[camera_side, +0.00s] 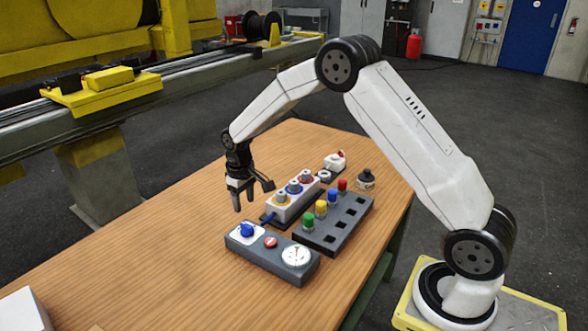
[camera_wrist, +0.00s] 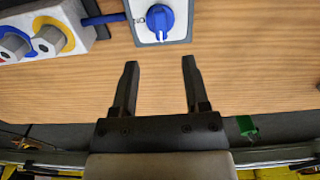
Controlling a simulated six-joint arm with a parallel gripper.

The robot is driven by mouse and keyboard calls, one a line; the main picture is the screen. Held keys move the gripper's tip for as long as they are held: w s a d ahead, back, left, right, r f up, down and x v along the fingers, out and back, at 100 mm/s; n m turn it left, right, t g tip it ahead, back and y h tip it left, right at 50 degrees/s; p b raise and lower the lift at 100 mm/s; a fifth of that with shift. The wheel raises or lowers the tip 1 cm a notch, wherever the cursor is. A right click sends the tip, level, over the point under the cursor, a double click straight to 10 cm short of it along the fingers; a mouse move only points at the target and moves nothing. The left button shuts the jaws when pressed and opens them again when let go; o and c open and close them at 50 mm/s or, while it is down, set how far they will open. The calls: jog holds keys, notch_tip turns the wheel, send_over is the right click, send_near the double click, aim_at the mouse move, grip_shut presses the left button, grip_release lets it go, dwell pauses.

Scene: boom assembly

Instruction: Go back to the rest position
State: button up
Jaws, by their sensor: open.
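My gripper (camera_side: 250,203) is open and empty above the wooden table, just to the left of the white socket box. In the wrist view its two dark fingers (camera_wrist: 160,64) stand apart with only bare wood between them. The blue knob (camera_side: 246,230) on the grey control box lies below the gripper in the side view. The knob also shows in the wrist view (camera_wrist: 160,20), beyond the fingertips and apart from them.
The grey control box (camera_side: 258,262) carries a red button (camera_side: 270,242) and a gauge (camera_side: 296,256). Beside it are a white socket box (camera_side: 283,210) with coloured rings and a dark rack (camera_side: 329,242) with several coloured pegs. The table's left part (camera_side: 130,240) is mostly clear.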

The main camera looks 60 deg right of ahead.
jog(key=s+a+r+t, duration=0.1)
jog(key=s+a+r, duration=0.1)
jog(key=s, duration=0.9)
jog(key=s+a+r+t, duration=0.1)
jog(key=s+a+r, duration=0.2)
jog(key=s, duration=0.9)
jog(key=shift+s+a+t, duration=0.2)
jog(key=shift+a+t, duration=0.05)
jog(key=shift+t, duration=0.05)
